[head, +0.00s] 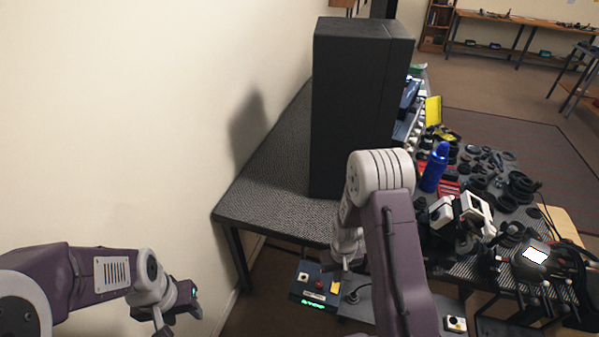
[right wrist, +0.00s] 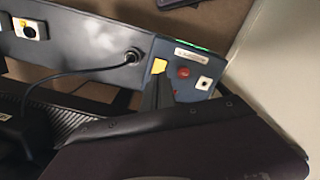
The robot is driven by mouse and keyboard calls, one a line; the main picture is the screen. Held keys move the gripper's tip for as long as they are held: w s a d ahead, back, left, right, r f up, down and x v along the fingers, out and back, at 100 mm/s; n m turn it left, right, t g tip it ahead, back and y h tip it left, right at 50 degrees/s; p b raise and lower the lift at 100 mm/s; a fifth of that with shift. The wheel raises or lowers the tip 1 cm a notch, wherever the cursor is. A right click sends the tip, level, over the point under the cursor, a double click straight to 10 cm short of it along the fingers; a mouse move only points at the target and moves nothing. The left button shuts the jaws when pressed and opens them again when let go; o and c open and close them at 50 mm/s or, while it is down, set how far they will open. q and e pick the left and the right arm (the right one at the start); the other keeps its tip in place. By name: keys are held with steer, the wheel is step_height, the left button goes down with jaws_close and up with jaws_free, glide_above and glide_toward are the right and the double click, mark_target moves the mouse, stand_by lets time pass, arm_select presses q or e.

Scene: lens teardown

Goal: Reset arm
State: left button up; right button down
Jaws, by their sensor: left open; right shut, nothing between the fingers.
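My left arm comes in low on the left in the head view, and its gripper (head: 166,322) hangs near the bottom edge, open, with no object visible in it. My right arm rises from the bottom, bends at its pale elbow and points down in front of the table. Its gripper (head: 338,266) is shut and empty, above a dark control box (head: 312,284) with a red button and a green light. In the right wrist view the box (right wrist: 196,62) shows a yellow patch beside the dark fingertips (right wrist: 157,82); I cannot tell whether they touch it.
A tall black cabinet (head: 350,100) stands on the dark textured table (head: 275,200) behind my right arm. A blue bottle (head: 434,168) and many lens parts crowd the table's right side. The pale wall (head: 130,120) lies left. A small switch box (head: 456,323) is at the lower right.

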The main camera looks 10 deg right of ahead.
steer(key=w+a+r+t, duration=0.1)
steer(key=w+r, duration=0.1)
steer(key=r, duration=0.4)
steer(key=w+a+r+t, duration=0.2)
steer(key=r, duration=0.3)
steer(key=s+a+r+g, duration=0.1)
steer(key=s+r, duration=0.4)
steer(key=s, duration=0.7)
steer(key=shift+s+a+g, duration=0.2)
steer(key=shift+a+g, duration=0.2)
steer(key=shift+a, duration=0.05)
steer(key=shift+s+r, duration=0.1)
